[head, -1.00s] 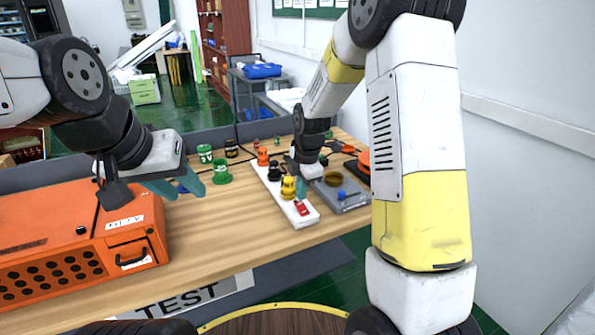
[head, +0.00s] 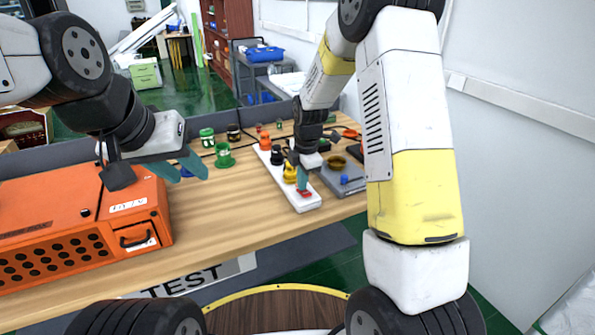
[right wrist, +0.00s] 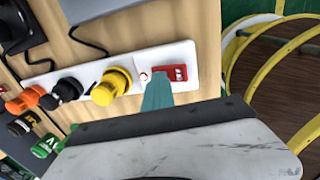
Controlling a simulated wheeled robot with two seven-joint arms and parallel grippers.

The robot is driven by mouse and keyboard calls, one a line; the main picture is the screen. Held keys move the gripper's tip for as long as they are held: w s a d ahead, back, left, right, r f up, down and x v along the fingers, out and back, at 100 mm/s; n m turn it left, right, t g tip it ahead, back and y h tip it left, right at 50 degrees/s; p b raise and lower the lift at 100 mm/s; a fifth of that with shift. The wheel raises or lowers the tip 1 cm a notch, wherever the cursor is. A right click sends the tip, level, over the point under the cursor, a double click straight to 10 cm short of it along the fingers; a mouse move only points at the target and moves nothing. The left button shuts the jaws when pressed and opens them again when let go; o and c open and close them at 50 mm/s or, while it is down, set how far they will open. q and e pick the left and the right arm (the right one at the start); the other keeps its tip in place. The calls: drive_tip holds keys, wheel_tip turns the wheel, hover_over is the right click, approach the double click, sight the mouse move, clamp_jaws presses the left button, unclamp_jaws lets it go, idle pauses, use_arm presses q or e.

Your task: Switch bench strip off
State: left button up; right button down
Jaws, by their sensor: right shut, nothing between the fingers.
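The white bench strip (head: 309,204) lies on the wooden table, with orange, black and yellow plugs in its sockets. Its red switch (right wrist: 171,73) is at the near end and also shows in the head view (head: 305,194). My right gripper (head: 303,186) is shut and empty, its teal fingertips down at the strip beside the red switch. In the right wrist view the teal tip (right wrist: 157,92) is right next to the switch; I cannot tell whether it touches. My left gripper (head: 193,168) hangs above the table by the orange box, its teal fingers apart.
An orange box (head: 70,225) stands at the table's left. A grey device (head: 345,180) with a blue knob lies close right of the strip. The table front is clear.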

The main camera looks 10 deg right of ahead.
drive_tip(key=shift+s+d+f, duration=0.1)
drive_tip(key=shift+s, duration=0.1)
drive_tip(key=shift+s+d, duration=0.25)
drive_tip(key=shift+s, duration=0.4)
drive_tip(key=shift+r, duration=0.25)
drive_tip(key=shift+a+r, duration=0.1)
drive_tip(key=shift+r, duration=0.2)
wheel_tip(320, 180, up, 13)
drive_tip(key=s+d, duration=0.1)
drive_tip(key=s, duration=0.1)
drive_tip(key=shift+s, duration=0.3)
drive_tip(key=shift+s+d, duration=0.1)
drive_tip(key=s+d+r+m+t, duration=0.1)
drive_tip(key=s+d+r+m, duration=0.1)
drive_tip(key=s+m, duration=0.5)
drive_tip(key=s+d+r+m+t+y, duration=0.1)
drive_tip(key=s+d+r+m+t, duration=0.1)
drive_tip(key=s+r+m, duration=0.2)
drive_tip(key=s+d+r+m+t, duration=0.1)
drive_tip(key=s+r+m, duration=0.3)
drive_tip(key=s+m, duration=0.6)
drive_tip(key=shift+s+d+t+y, duration=0.3)
drive_tip(key=shift+s+d, duration=0.15)
drive_tip(key=shift+s, duration=0.4)
